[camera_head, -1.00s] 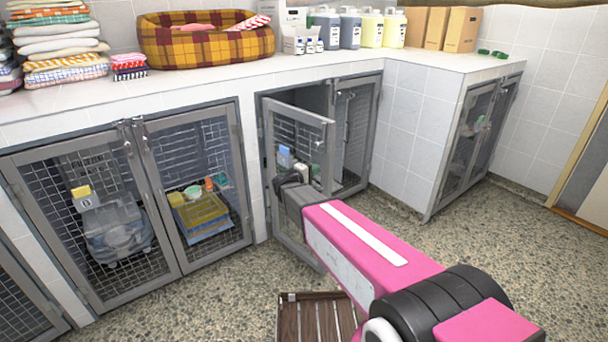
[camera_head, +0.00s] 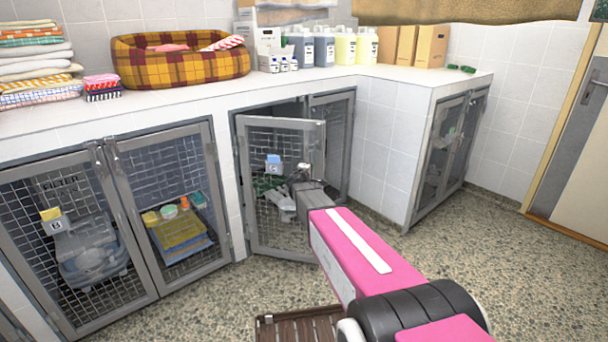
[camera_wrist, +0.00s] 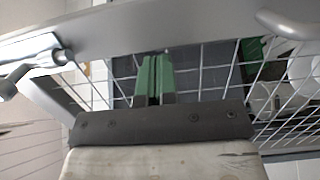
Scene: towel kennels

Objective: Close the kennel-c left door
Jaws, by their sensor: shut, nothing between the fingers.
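The kennel-c left door (camera_head: 264,205), a grey-framed mesh door with a small blue tag, stands ajar. It is hinged on its left side, with its free edge angled out toward me. My gripper (camera_head: 290,195) is at the lower outer part of this door, near its free edge; whether it touches the mesh I cannot tell. In the wrist view, the green fingers of my gripper (camera_wrist: 155,80) are together and empty, in front of the white mesh and below the grey door bar (camera_wrist: 200,22). The kennel's right door (camera_head: 338,140) is partly hidden behind the left door.
Kennel doors with a tray and a carrier behind them (camera_head: 90,240) stand to the left. Another kennel (camera_head: 445,150) is at the right. A brown slatted item (camera_head: 295,328) lies on the floor below my arm. The pebbled floor (camera_head: 480,260) at the right is clear.

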